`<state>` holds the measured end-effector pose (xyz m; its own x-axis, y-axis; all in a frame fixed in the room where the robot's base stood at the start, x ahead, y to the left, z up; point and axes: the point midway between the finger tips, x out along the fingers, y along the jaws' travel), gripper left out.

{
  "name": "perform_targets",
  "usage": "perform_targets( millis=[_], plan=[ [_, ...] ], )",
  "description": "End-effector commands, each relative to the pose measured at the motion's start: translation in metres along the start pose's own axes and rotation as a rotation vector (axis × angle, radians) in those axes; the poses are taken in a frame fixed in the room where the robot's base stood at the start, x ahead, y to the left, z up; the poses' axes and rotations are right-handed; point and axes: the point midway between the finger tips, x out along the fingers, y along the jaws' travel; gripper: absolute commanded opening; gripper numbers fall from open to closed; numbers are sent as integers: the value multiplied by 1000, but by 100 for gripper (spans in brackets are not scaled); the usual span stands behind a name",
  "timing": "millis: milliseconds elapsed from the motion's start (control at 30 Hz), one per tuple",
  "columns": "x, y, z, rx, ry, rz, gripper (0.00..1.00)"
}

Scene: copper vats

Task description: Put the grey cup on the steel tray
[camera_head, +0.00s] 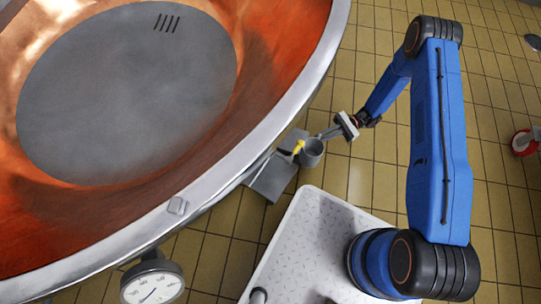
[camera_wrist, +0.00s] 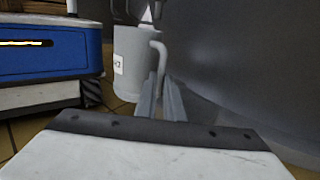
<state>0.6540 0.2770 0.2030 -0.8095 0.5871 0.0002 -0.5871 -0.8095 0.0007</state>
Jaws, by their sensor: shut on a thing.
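The grey cup (camera_head: 312,154) is held by my gripper (camera_head: 322,135) near the rim of the large vat in the head view. In the wrist view, the cup (camera_wrist: 132,62) looks pale grey and roughly upright, with a small label and a curved handle. The fingers (camera_wrist: 168,100) are shut at the handle. A flat grey surface (camera_head: 270,182) lies left of and below the cup in the head view; I cannot tell whether it is the steel tray. I cannot tell whether the cup touches anything below. The tray cannot be made out in the wrist view.
A small yellow object (camera_head: 298,147) shows just left of the cup. The big copper vat (camera_head: 290,110) fills the left, with a dial gauge (camera_head: 152,284) below it. A red round object (camera_head: 524,142) lies far right. Tiled floor (camera_head: 375,178) is open between.

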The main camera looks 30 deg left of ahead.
Motion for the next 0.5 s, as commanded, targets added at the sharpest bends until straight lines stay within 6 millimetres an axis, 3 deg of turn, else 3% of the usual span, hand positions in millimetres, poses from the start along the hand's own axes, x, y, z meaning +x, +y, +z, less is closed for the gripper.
perform_targets(
  millis=[167, 500],
  plan=[
    [9, -11, -4, 1, -1, -38, 0],
    [79, -13, -3, 2, -1, -35, 0]
  ],
)
